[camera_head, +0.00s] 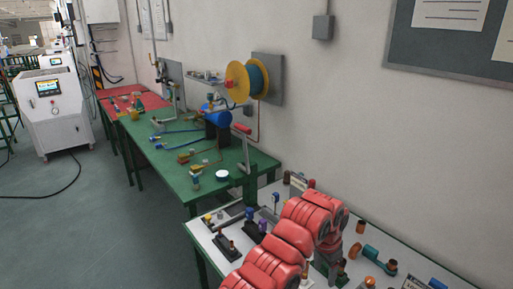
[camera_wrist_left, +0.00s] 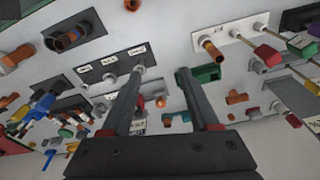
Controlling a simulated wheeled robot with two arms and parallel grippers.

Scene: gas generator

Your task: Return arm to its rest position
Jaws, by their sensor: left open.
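My left arm (camera_head: 292,240), with red padded links, reaches in from the bottom of the head view over the white table (camera_head: 400,257). It bends at the top, and its far end drops toward the table. My left gripper shows in the wrist view (camera_wrist_left: 163,75) with two dark fingers apart and nothing between them. In the head view the gripper is mostly hidden by the red links. The fingers point toward the white board with fittings and labelled plates (camera_wrist_left: 115,62). I cannot tell if they touch it. My right gripper is not in view.
Around the arm lie copper fittings (camera_head: 371,251) and black blocks with rods (camera_head: 229,249). A green table (camera_head: 170,165) with a yellow reel (camera_head: 238,82) above it stands farther back by the wall. A white machine (camera_head: 50,105) stands at left.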

